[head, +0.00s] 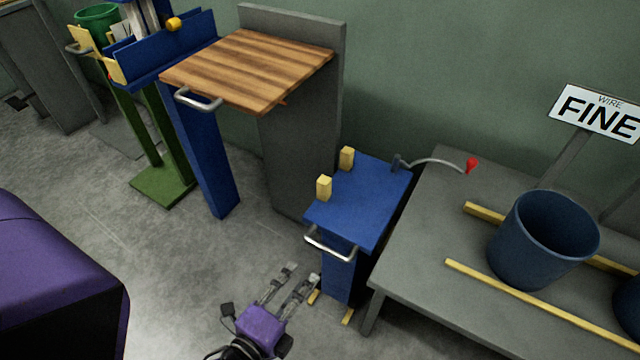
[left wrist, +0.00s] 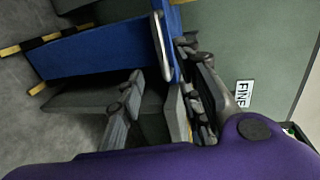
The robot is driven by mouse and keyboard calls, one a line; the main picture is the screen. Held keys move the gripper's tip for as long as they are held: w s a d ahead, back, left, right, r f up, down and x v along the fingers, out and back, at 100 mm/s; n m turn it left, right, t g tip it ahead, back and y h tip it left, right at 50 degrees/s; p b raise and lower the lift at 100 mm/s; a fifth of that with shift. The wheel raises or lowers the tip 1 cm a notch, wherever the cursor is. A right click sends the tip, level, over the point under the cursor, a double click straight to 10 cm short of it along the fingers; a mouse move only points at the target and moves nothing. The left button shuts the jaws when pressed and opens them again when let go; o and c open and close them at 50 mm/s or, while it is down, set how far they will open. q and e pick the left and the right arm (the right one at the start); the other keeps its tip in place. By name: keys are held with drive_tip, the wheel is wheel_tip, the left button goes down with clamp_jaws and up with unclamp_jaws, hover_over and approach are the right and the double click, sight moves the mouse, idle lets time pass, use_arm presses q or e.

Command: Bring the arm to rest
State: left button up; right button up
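My left gripper (head: 301,274), purple with grey fingers, is low in the middle of the head view. Its fingers are apart with nothing between them. It points towards the lower part of a small blue stand (head: 375,205) and shows in front of the floor; whether it touches the stand cannot be told. In the left wrist view the two fingers stand apart, with the blue stand (left wrist: 95,48) and its grey handle (left wrist: 160,45) beyond them. My right gripper is in neither view.
The blue stand has a handle (head: 330,244), two yellow blocks and a red-tipped crank (head: 471,165). A grey bench (head: 430,235) with a dark blue bin (head: 520,250) and a FINE sign (head: 597,113) is right. A wood-topped stand (head: 250,68) is behind. Grey floor (head: 170,270) left is clear.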

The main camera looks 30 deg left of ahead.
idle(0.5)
use_arm(q)
drive_tip(key=s+f+n+g, duration=0.3)
drive_tip(key=s+n, duration=0.3)
drive_tip(key=s, duration=0.3)
drive_tip(key=s+f+n+g, duration=0.3)
drive_tip(key=s+n, duration=0.3)
drive_tip(key=s, duration=0.4)
drive_tip(key=s+f+n+g, duration=0.35)
drive_tip(key=s+n, duration=0.25)
drive_tip(key=s, duration=0.3)
drive_tip(key=w+r+t+p, duration=0.1)
drive_tip(key=w+r+p, duration=0.3)
drive_tip(key=r+p, duration=0.8)
drive_tip(key=w+d+r+t+p, duration=0.1)
drive_tip(key=w+r+p, duration=0.3)
drive_tip(key=r+p, duration=0.9)
drive_tip(key=shift+p, duration=0.9)
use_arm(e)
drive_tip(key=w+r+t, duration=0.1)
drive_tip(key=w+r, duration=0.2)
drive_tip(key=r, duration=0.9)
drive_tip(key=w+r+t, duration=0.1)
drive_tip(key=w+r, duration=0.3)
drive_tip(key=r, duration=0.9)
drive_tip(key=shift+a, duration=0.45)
